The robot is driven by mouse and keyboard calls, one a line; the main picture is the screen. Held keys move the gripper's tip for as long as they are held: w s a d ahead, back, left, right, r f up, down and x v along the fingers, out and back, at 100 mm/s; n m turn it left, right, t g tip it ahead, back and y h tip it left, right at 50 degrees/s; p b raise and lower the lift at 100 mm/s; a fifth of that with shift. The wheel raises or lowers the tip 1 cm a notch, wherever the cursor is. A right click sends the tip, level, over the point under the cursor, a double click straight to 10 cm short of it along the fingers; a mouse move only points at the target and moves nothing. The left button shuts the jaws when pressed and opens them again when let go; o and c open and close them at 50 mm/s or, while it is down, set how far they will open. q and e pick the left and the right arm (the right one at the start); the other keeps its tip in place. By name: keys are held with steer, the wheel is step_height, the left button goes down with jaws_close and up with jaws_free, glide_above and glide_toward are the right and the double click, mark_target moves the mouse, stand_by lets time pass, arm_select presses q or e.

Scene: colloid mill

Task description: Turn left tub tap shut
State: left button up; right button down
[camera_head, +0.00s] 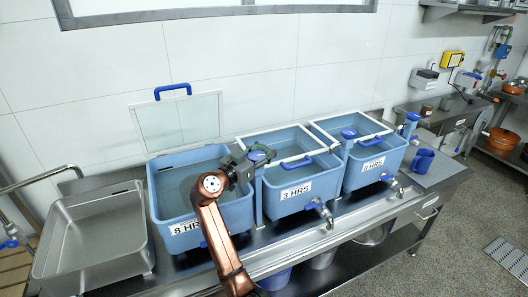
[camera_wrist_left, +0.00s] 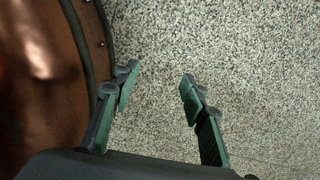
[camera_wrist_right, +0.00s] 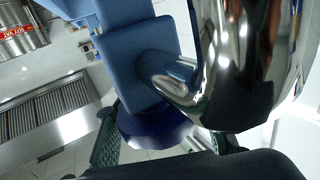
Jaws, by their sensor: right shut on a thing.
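The left tub (camera_head: 215,225) is blue, labelled 8 HRS, and has its clear lid (camera_head: 200,118) raised behind it. A blue post (camera_head: 258,200) stands at its right front corner, beside the middle tub. My right gripper (camera_head: 256,158) is at the top of that post and hides most of the tap there. In the right wrist view, the round dark-blue tap knob (camera_wrist_right: 150,135) lies between my fingers, with a blue post (camera_wrist_right: 140,60) and a shiny chrome spout beyond. The right gripper is shut on the knob. My left gripper (camera_wrist_left: 160,73) is open and empty over the speckled floor.
The middle tub (camera_head: 283,205) and right tub (camera_head: 365,178) stand to the right with similar blue-knobbed posts and chrome spouts (camera_head: 322,213) in front. An empty steel basin (camera_head: 60,245) is at the left. A blue mug (camera_head: 422,160) stands at the right end of the counter.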

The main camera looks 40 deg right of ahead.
arm_select(q)
steer(key=shift+s+f, duration=0.1)
steer(key=shift+f, duration=0.05)
arm_select(e)
steer(key=shift+f, duration=0.1)
arm_select(q)
steer(key=shift+w, duration=0.45)
arm_select(e)
steer(key=c, duration=1.4)
jaws_free()
steer(key=v, duration=1.2)
